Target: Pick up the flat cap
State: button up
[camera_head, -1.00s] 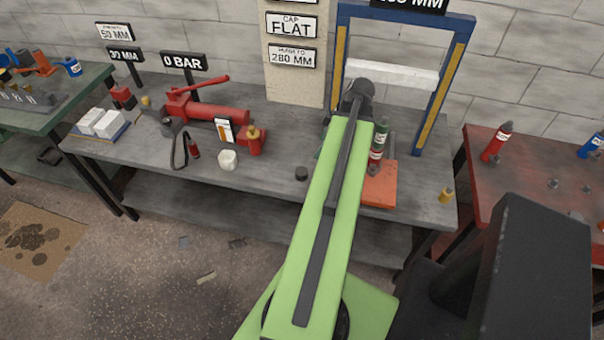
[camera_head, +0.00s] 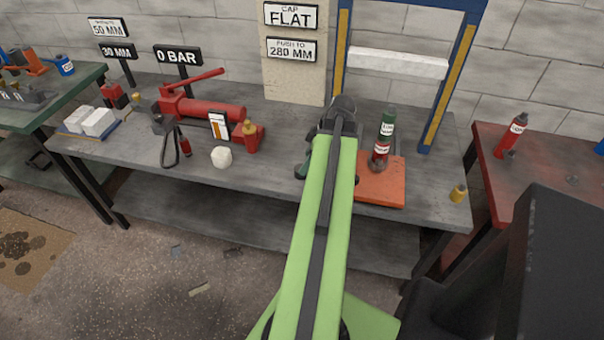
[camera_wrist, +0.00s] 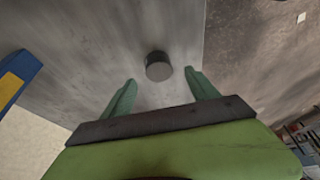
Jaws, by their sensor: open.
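The flat cap is most likely the small dark round cylinder (camera_wrist: 158,66) on the grey bench top (camera_wrist: 110,60) in the wrist view. It stands upright, just beyond and between my two green fingertips. My gripper (camera_wrist: 160,80) is open and empty, with a finger to each side of the cap's line and no contact visible. In the head view the cap is hidden behind my arm and gripper, and only a bit of a green finger shows at the arm's end.
An orange-red plate (camera_head: 383,188) with a red and green cylinder (camera_head: 384,140) stands right of my arm. The blue press frame (camera_head: 450,85) rises behind. A red hand pump (camera_head: 205,110) and a white lump (camera_head: 221,157) are to the left.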

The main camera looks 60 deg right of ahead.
jog(key=b+x, duration=0.4)
jog(key=x, duration=0.1)
jog(key=shift+d+f+b, duration=0.15)
jog(key=shift+b, duration=0.15)
jog(key=shift+w, duration=0.1)
jog(key=shift+c, duration=0.3)
grip_shut()
